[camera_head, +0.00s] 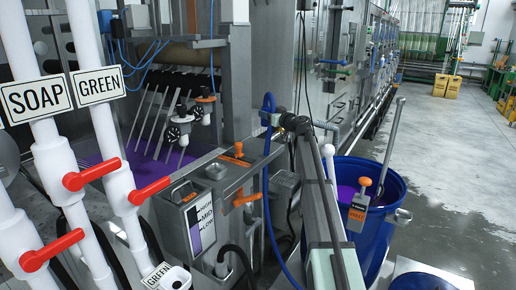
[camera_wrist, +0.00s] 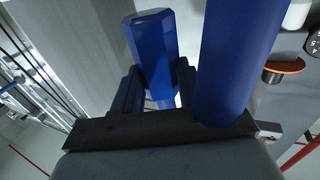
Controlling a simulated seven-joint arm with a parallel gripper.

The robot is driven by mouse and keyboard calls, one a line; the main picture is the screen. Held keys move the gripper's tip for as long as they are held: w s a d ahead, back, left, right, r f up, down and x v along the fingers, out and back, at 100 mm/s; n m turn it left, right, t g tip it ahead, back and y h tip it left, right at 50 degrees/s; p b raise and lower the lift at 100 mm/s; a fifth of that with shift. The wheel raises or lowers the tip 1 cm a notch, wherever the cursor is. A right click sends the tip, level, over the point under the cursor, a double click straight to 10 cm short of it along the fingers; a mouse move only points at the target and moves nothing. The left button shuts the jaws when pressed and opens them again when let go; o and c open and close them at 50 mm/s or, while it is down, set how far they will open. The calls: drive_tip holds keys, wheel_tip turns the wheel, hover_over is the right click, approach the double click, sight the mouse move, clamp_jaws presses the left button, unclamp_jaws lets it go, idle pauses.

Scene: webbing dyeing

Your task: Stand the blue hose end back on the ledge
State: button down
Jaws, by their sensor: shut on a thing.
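The blue hose end (camera_head: 268,101) points upward in the head view, beside the steel machine. The hose loops there and its blue length hangs down past the machine's side. My gripper (camera_head: 277,120) reaches it from the right and is shut on it. In the wrist view the faceted blue hose end (camera_wrist: 151,45) sits between the dark fingers of my gripper (camera_wrist: 159,88). A thicker blue hose length passes close on the right and hides part of that side. A steel ledge (camera_head: 226,172) with orange-handled fittings lies left of and below the hose end; I see no contact between them.
A blue barrel (camera_head: 376,250) with purple liquid and a metal-handled tool stands right of my arm. White pipes with red valve handles (camera_head: 90,174) and SOAP and GREEN signs fill the left. A level gauge box (camera_head: 195,218) fronts the tank. Open floor lies at right.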

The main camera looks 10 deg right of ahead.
drive_tip(key=shift+n+g+y, duration=0.4)
drive_tip(key=shift+n+y, duration=0.2)
drive_tip(key=shift+y, duration=0.2)
drive_tip(key=shift+s+a+f, duration=0.15)
drive_tip(key=shift+a+f, duration=0.15)
drive_tip(key=shift+f, duration=1.35)
drive_tip(key=shift+s+a+f, duration=0.2)
drive_tip(key=shift+a+f, duration=0.05)
drive_tip(key=shift+f, duration=1.35)
drive_tip(key=shift+s+a+f, duration=0.15)
drive_tip(key=shift+a+f, duration=0.15)
drive_tip(key=shift+f, duration=1.35)
drive_tip(key=c, duration=0.6)
unclamp_jaws()
drive_tip(key=shift+f, duration=0.1)
drive_tip(key=v, duration=1.2)
